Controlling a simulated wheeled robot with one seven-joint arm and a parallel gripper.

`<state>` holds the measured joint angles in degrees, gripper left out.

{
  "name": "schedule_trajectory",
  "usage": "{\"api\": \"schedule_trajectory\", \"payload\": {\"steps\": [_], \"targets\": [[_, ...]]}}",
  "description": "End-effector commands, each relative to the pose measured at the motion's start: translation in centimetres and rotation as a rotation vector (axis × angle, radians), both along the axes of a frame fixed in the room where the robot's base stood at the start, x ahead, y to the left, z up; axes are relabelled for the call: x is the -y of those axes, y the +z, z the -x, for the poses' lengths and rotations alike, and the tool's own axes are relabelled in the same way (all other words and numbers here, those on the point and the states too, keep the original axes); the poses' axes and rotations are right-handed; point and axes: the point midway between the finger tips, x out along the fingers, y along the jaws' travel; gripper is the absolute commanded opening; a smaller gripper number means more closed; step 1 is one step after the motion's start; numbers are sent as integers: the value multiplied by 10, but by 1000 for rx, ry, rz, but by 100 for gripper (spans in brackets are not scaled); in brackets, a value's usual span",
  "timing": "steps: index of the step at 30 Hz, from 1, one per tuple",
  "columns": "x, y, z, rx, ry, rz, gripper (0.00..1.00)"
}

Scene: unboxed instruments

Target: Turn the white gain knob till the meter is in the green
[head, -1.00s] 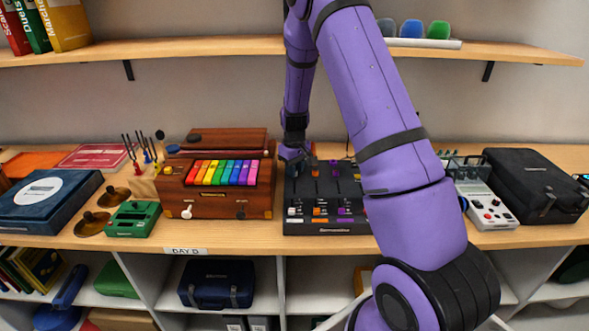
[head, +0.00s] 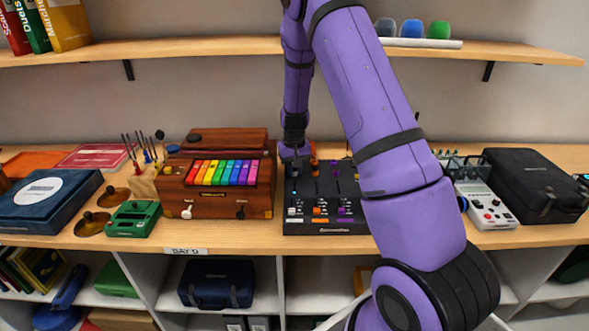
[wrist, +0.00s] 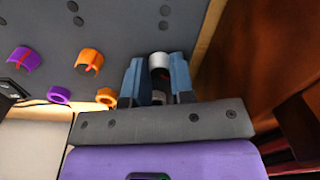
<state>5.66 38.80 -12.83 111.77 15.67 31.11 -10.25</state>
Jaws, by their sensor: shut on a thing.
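The black mixer (head: 330,222) stands on the bench right of the wooden instrument. My gripper (head: 295,160) points down over its back left corner. In the wrist view, my gripper (wrist: 157,85) is shut on the white gain knob (wrist: 159,61), one blue-grey finger on each side. The knob's pale top shows between the fingers; the fingers hide its sides. In the head view my gripper hides the knob. I cannot make out the meter's reading in either view.
An orange knob (wrist: 90,61) and a purple knob (wrist: 31,60) stand beside the white one. The wooden box with coloured keys (head: 222,190) is close on the left. A grey device (head: 487,205) and a black case (head: 535,185) stand to the right.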

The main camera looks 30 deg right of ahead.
Motion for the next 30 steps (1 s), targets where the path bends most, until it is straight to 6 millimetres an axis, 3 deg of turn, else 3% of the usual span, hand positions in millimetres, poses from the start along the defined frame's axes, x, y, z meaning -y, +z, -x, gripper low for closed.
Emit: {"api": "schedule_trajectory", "payload": {"steps": [15, 30], "targets": [[0, 0, 0, 1, -290, 0, 0], [0, 0, 0, 1, -327, 0, 0]]}}
